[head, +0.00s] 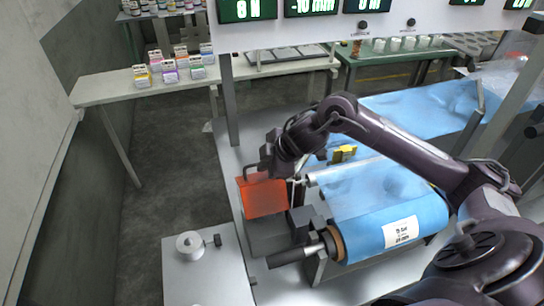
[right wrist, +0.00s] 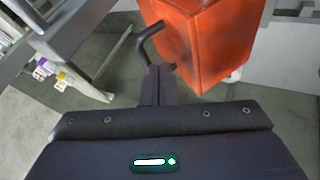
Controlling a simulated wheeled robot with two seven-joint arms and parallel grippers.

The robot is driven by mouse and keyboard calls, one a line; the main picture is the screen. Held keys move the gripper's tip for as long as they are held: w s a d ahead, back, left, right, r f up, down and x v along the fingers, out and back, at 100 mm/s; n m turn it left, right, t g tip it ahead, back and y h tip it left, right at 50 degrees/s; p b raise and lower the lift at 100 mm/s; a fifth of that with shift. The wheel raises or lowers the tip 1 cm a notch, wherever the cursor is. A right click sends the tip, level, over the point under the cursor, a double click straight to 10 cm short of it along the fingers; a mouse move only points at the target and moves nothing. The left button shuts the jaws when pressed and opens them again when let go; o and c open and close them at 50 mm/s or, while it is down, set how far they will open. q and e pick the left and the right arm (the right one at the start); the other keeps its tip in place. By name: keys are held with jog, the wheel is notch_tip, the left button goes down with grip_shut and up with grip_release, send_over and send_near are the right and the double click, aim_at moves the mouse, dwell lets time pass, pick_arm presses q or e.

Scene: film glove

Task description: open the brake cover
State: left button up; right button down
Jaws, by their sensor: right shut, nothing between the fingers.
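The orange-red brake cover (head: 264,198) sits on the machine's left side, beside the blue film roll (head: 390,228). It looks closed in the head view. A dark handle (head: 250,173) stands at its upper left. My right gripper (head: 275,172) is just above the cover and close to the handle. In the right wrist view the shut, empty fingers (right wrist: 157,85) are beside the dark curved handle (right wrist: 147,42), with the cover (right wrist: 205,45) behind and to the right. I cannot tell whether the fingers touch the handle. My left gripper is not in view.
A grey side table (head: 205,270) with a small round spool stands at the lower left. A back table (head: 120,85) holds several small boxes. A frame post (head: 229,100) rises behind the cover. The floor left of the machine is clear.

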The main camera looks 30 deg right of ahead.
jog(key=shift+w+a+f, duration=0.1)
jog(key=shift+w+f, duration=0.2)
jog(key=shift+f, duration=0.25)
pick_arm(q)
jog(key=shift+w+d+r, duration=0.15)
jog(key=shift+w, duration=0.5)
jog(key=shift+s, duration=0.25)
pick_arm(e)
jog(key=shift+w, duration=0.1)
